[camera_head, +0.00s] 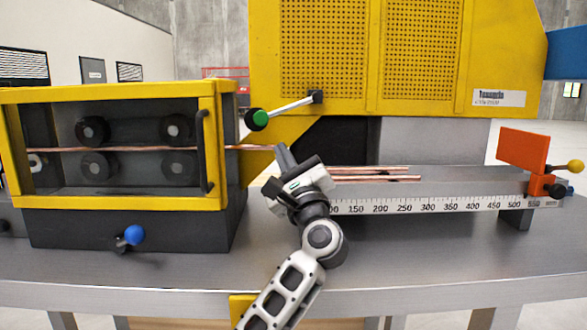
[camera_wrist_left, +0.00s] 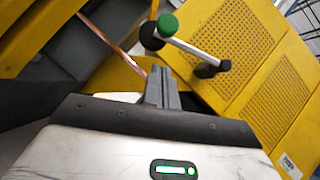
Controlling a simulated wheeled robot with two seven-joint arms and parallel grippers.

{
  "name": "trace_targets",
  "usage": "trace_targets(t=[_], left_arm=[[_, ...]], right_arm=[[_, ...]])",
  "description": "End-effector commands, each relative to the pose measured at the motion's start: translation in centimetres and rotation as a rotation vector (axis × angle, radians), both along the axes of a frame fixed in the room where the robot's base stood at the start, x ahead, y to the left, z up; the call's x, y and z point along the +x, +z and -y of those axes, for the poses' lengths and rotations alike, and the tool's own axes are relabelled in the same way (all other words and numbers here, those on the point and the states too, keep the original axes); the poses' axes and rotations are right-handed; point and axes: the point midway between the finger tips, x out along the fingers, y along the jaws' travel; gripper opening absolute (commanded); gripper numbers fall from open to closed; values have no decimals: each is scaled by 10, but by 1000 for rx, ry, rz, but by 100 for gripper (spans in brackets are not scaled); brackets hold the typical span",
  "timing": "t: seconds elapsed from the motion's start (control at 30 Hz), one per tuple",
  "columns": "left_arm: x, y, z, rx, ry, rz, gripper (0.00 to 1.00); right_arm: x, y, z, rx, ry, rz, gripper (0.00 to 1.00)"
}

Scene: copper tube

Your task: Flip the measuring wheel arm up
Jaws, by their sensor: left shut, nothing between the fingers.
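The measuring wheel arm (camera_head: 290,106) is a light metal bar on a dark pivot on the yellow machine front. Its left end, lower than the pivot, carries a green round end with a black part behind it (camera_head: 257,119). It also shows in the left wrist view (camera_wrist_left: 194,52), above and right of the fingers. My left gripper (camera_head: 281,152) is shut and empty, below and right of the green end and apart from it; its fingertips also show in the left wrist view (camera_wrist_left: 161,75). The copper tube (camera_head: 252,147) runs toward the fingertips; I cannot tell whether they touch. My right gripper is not in view.
A yellow-framed roller box (camera_head: 120,205) with a black handle stands at left, a blue knob (camera_head: 134,235) below it. A ruler (camera_head: 430,206) edges the bench at right, with copper tubes (camera_head: 375,178) behind it and an orange stop (camera_head: 522,150) at the far end.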

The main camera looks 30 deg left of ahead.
Motion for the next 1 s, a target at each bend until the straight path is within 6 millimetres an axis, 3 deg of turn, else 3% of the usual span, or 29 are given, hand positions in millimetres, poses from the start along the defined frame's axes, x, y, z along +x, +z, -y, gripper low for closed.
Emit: trace_targets(t=[0.03,0.23,0.67,1.0], left_arm=[[-2,13,-6,3,2,4,0],[-6,30,-17,1,1,1,0],[-7,32,-20,0,0,0,0],[-6,39,-18,53,-10,-32,0]], right_arm=[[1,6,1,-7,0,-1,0],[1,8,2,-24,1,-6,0],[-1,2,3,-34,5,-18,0],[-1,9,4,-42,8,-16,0]])
